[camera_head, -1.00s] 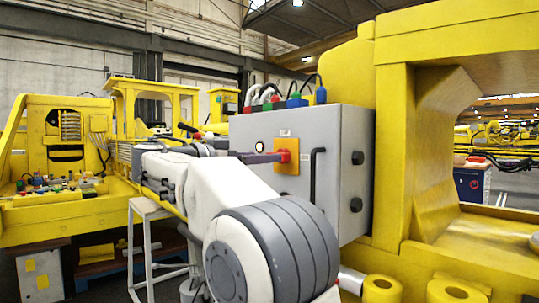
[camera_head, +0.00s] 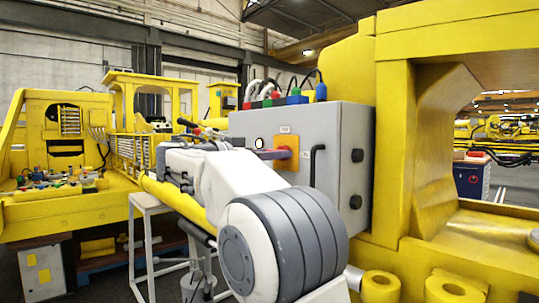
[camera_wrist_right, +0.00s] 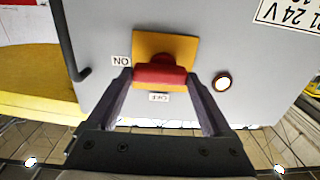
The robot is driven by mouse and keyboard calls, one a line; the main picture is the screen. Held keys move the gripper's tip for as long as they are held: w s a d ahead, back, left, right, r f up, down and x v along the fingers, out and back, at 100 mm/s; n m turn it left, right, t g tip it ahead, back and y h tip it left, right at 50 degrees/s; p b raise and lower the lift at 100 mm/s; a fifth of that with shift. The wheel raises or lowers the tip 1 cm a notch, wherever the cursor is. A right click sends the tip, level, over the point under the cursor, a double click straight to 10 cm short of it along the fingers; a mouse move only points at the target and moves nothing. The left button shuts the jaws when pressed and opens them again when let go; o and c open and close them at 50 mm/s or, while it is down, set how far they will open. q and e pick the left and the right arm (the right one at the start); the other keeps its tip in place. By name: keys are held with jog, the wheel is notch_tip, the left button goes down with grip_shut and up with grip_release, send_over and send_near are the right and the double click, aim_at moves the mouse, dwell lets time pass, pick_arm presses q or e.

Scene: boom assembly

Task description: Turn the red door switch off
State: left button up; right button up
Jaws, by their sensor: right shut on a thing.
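The red door switch (camera_wrist_right: 160,74) sits on a yellow-orange plate (camera_wrist_right: 185,44) on the grey cabinet's door. In the right wrist view its longer visible side runs across the picture. The upside-down ON label (camera_wrist_right: 121,61) is left of the plate; the OFF label (camera_wrist_right: 158,98) is below it. My right gripper (camera_wrist_right: 159,78) is shut on the switch, one finger at each side. In the head view, the plate (camera_head: 288,142) shows at the end of my right arm, with the red switch (camera_head: 283,153) partly hidden. My left gripper is not in view.
The grey cabinet (camera_head: 340,190) also carries a round lamp (camera_head: 259,143) and a black bar handle (camera_head: 317,165) beside the switch. Coloured cable plugs (camera_head: 293,97) stand on top. A yellow machine frame (camera_head: 393,170) stands close on the right. A white stand (camera_head: 150,206) is at the left.

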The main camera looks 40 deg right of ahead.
jog(key=n, duration=0.6)
jog(key=n+p, duration=0.1)
jog(key=n, duration=0.5)
jog(key=n+p, duration=0.1)
jog(key=n, duration=0.4)
jog(key=shift+w+r+n, duration=0.15)
jog(key=shift+w+n, duration=0.15)
jog(key=shift+n, duration=0.1)
dwell(0.5)
jog(key=o, duration=1.1)
jog(key=shift+o, duration=0.2)
jog(key=a+b, duration=0.1)
jog(key=a, duration=0.9)
jog(key=shift+s+a, duration=0.3)
jog(key=shift+s, duration=0.1)
